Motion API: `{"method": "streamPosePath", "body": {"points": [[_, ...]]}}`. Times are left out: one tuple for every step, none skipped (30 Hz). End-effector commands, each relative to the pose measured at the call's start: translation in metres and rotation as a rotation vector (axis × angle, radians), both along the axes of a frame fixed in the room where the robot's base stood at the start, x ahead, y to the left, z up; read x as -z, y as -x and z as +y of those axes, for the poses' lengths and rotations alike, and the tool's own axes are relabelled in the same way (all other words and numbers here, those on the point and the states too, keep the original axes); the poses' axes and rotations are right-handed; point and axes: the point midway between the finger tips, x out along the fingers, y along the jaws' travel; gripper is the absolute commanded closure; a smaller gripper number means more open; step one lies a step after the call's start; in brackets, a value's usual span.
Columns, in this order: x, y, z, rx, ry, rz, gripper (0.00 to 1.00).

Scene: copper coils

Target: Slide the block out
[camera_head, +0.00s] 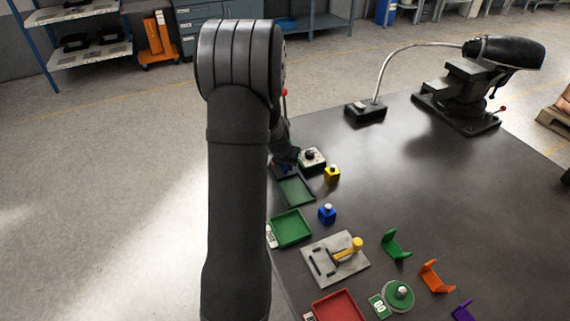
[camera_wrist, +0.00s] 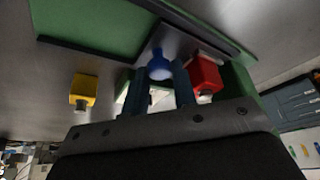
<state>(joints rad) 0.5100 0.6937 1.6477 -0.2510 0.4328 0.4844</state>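In the wrist view, a red block (camera_wrist: 205,73) with a pale knob sits just right of my gripper (camera_wrist: 160,78). A yellow block (camera_wrist: 83,90) with a knob stands further left; it shows in the head view too (camera_head: 332,174). A round blue knob (camera_wrist: 160,63) lies between my dark fingertips, which are apart. I cannot tell whether they touch it or only flank it. Part of a white surface shows below it between the fingers. In the head view my gripper (camera_head: 287,158) is mostly hidden behind my arm. A blue block (camera_head: 327,213) stands on the table.
Green trays (camera_head: 290,228) (camera_head: 297,191) and a red tray (camera_head: 338,308) line the table's left edge. A grey plate (camera_head: 335,260) with a yellow handle (camera_head: 351,247), a green round fixture (camera_head: 398,295) and coloured brackets (camera_head: 396,245) stand nearer. The table's middle right is clear.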

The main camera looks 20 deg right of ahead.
Motion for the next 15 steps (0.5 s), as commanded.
{"method": "streamPosePath", "body": {"points": [[0.000,0.000,0.000,0.000,0.000,0.000,0.95],[0.000,0.000,0.000,0.000,0.000,0.000,1.00],[0.000,0.000,0.000,0.000,0.000,0.000,1.00],[0.000,0.000,0.000,0.000,0.000,0.000,1.00],[0.000,0.000,0.000,0.000,0.000,0.000,1.00],[0.000,0.001,0.000,0.000,0.000,0.000,1.00],[0.000,0.002,0.000,0.001,0.000,0.000,1.00],[0.000,0.004,0.000,0.001,0.000,0.001,1.00],[0.000,0.009,0.000,0.001,0.000,0.001,1.00],[-0.001,0.014,-0.001,0.002,-0.001,0.001,1.00],[-0.001,0.020,-0.001,0.002,-0.001,0.001,1.00],[-0.001,0.029,-0.001,0.002,-0.001,0.001,1.00],[-0.001,0.037,-0.001,0.004,-0.001,0.002,1.00],[-0.001,0.046,-0.001,0.004,-0.001,0.002,1.00],[-0.001,0.057,-0.001,0.004,-0.002,0.001,1.00]]}}
